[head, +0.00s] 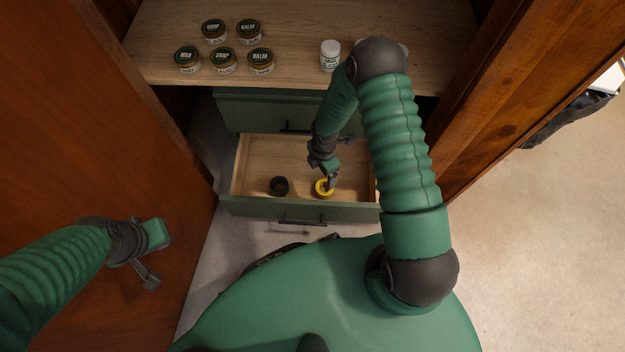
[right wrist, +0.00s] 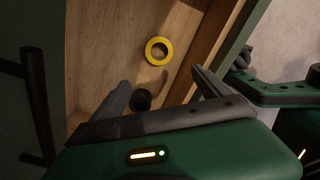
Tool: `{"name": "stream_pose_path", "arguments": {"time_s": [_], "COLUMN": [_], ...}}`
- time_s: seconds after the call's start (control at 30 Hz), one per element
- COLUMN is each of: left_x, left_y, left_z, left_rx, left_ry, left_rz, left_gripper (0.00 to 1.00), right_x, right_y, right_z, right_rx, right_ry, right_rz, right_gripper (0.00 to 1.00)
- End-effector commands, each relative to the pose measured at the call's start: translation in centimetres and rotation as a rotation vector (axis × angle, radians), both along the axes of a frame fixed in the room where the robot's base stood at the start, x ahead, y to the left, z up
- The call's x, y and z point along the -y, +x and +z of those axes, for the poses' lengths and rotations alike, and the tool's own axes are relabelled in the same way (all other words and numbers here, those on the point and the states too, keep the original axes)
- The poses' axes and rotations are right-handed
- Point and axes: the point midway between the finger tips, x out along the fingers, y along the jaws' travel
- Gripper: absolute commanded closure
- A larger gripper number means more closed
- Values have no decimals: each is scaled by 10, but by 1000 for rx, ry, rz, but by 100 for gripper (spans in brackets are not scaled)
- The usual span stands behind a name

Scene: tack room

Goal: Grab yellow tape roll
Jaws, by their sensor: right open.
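The yellow tape roll (head: 319,188) lies flat in the open drawer (head: 256,161), to the right of a black roll (head: 279,186). My right gripper (head: 332,183) is over the drawer and partly covers the yellow roll in the head view. In the right wrist view the yellow tape roll (right wrist: 149,46) lies beyond the tips of my open right gripper (right wrist: 161,78), with nothing between the fingers. The black roll (right wrist: 140,100) shows close to the left finger. My left gripper (head: 153,254) is far left, away from the drawer; its jaw opening is unclear.
Several labelled jars (head: 223,62) and a white bottle (head: 330,55) stand on the wooden shelf (head: 290,20) above the drawer. A wooden door (head: 90,110) is on the left and a wooden panel (head: 500,90) on the right. The drawer walls are close around the rolls.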

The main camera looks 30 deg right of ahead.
Motion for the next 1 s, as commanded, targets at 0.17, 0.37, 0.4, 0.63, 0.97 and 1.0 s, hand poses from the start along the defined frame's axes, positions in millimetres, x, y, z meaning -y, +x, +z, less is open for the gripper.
{"name": "stream_pose_path", "arguments": {"time_s": [0.17, 0.37, 0.4, 0.63, 0.97, 1.0], "left_x": [0, 0, 0, 0, -1, -1], "left_y": [0, -1, -1, -1, -1, -1], "left_z": [-25, -54, -58, -70, -113, -111], "left_rx": [0, -1, -1, 0, -1, -1], "left_ry": [0, 0, 0, 0, 0, 0], "left_rz": [0, 0, 0, 0, 0, 0], "left_gripper": [100, 100, 100, 100, 100, 100], "right_x": [0, 1, 2, 4, 15, 16], "right_y": [-1, -1, -1, 0, 1, 1], "right_z": [-42, -95, -103, -123, -170, -169], "right_rx": [-4, -5, -4, -2, -4, -3], "right_ry": [1, 3, 2, 2, 3, 3], "right_rz": [2, 0, 0, -2, -1, -2], "right_gripper": [12, 12, 12, 12, 12, 12]}}
